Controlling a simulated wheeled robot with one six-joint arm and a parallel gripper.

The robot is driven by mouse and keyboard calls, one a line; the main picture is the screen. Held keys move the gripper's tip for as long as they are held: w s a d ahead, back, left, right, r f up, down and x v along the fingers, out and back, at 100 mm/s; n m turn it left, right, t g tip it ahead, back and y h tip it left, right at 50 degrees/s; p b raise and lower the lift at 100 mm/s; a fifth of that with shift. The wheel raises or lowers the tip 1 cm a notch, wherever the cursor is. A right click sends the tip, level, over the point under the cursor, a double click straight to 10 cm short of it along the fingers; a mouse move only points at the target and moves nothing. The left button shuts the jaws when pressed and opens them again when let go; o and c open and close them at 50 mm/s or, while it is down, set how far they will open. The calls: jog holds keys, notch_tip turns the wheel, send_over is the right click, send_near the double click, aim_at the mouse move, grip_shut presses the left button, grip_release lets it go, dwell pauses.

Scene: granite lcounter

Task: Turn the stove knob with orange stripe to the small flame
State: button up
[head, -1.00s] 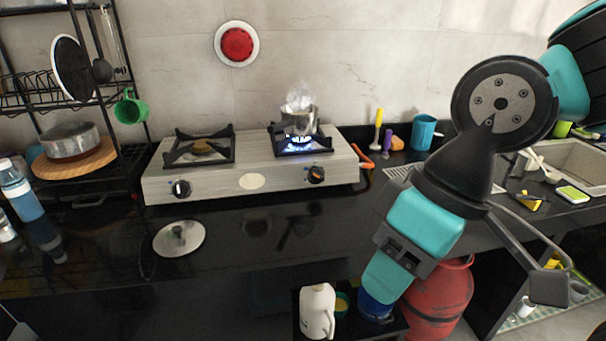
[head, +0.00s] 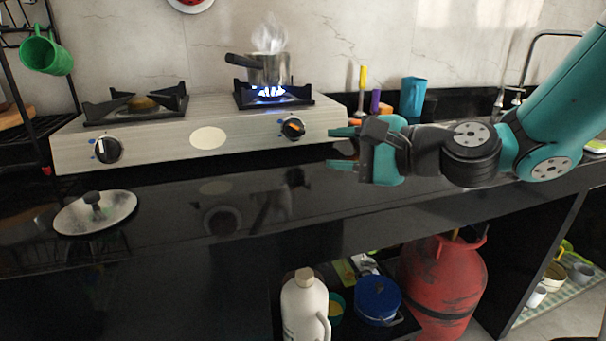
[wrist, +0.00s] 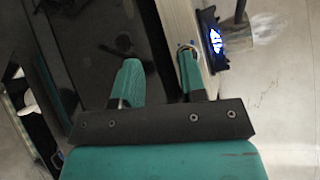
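The stove knob with the orange stripe (head: 292,128) is on the right of the front panel of the light stove (head: 250,134), with its stripe tilted. Blue marks show beside it. The right burner above it (head: 272,97) burns blue under a steaming pot (head: 268,68). My gripper (head: 341,148) is open and empty, to the right of the knob and apart from it in the head view, its fingers pointing left. In the wrist view both teal fingers (wrist: 160,70) are spread; the right one overlaps the stove front and hides most of what is behind it.
A second knob (head: 107,150) is at the stove's left. A lid (head: 95,212) lies on the black counter (head: 190,190). A blue cup (head: 413,96) and several utensils stand behind my arm. The counter before the orange-striped knob is clear.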

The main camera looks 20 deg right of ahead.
aim_at(298, 129)
jog(key=w+d+f+m+t+b, duration=0.1)
jog(key=d+m, duration=0.1)
jog(key=w+d+f+m+t+h+b, duration=0.1)
jog(key=d+m, duration=0.1)
jog(key=d+f+m+t+h, duration=0.1)
jog(key=d+m, duration=0.1)
jog(key=shift+w+d+t+b, duration=0.3)
jog(key=shift+w+t+b, duration=0.1)
jog(key=shift+w+d+m+h, duration=0.15)
jog(key=shift+d+m+h, duration=0.15)
jog(key=shift+m, duration=0.1)
jog(key=shift+w+a+r+p, duration=0.25)
jog(key=shift+w+r+p, duration=0.2)
jog(key=shift+p, duration=0.8)
jog(key=w+p, duration=0.1)
jog(key=p, duration=0.1)
jog(key=shift+w+a+p, duration=0.1)
jog(key=shift+a+p, duration=0.2)
jog(key=shift+a, duration=0.1)
jog(key=p+x, duration=0.5)
jog(key=x, duration=0.9)
jog(key=shift+w+a+f, duration=0.1)
jog(key=shift+w+a, duration=0.05)
jog(key=shift+w, duration=0.25)
grip_shut()
